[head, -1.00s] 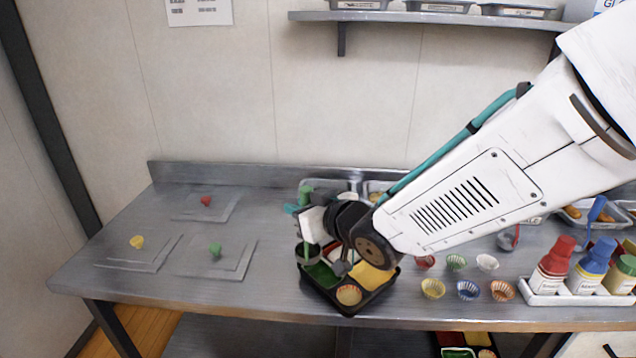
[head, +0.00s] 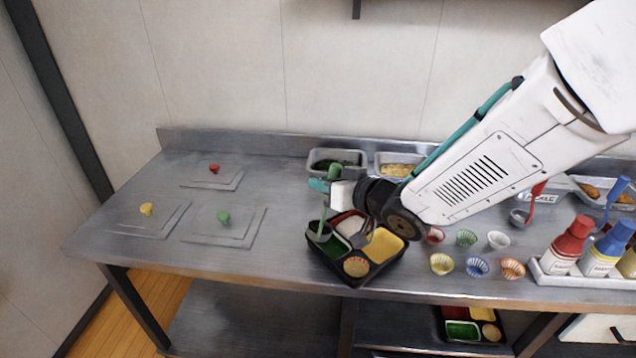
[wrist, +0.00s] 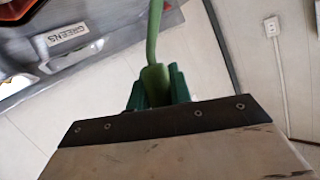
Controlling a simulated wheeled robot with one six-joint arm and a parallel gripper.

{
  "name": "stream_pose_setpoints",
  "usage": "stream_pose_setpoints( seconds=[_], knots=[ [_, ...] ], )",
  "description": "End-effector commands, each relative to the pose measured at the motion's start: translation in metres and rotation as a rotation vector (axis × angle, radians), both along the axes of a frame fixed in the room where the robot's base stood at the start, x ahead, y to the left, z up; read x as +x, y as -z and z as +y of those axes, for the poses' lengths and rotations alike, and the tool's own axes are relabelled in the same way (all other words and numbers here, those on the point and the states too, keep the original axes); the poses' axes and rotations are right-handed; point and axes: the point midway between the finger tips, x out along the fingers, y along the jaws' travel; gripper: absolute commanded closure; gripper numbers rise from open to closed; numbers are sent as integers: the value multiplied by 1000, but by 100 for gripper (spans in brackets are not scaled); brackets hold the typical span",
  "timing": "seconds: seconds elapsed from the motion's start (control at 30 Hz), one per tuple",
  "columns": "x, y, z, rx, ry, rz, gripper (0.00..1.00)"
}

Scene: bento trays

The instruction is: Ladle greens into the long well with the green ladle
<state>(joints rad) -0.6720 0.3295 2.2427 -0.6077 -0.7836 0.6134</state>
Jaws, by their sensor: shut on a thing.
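My gripper (head: 331,184) is shut on the green ladle (head: 323,222), whose handle also shows between the fingers in the wrist view (wrist: 154,78). The ladle hangs down with its bowl at the left part of the black bento tray (head: 352,283). I cannot tell what the bowl holds or whether it touches the tray. The tray has a green well (head: 334,246), a yellow well (head: 383,247), a red part partly hidden by my wrist, and a paper cup in its front corner. The greens pan (head: 318,158) stands behind, with dark contents. Its GREENS label (wrist: 68,33) shows in the wrist view.
A pan of yellow food (head: 398,168) stands beside the greens pan. Several paper cups (head: 477,266) and a bottle rack (head: 570,279) are to the right. Another tray is on the lower shelf.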

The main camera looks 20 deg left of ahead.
Motion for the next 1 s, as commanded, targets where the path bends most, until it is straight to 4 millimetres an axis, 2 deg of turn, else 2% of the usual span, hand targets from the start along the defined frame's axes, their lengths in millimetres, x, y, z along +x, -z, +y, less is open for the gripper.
stream_pose_setpoints(
  seconds=[0.6, 1.0],
  knots=[
    [43, 26, -26, 251, 2, 408, 100],
    [64, 52, -39, 400, 2, 653, 100]
  ],
)
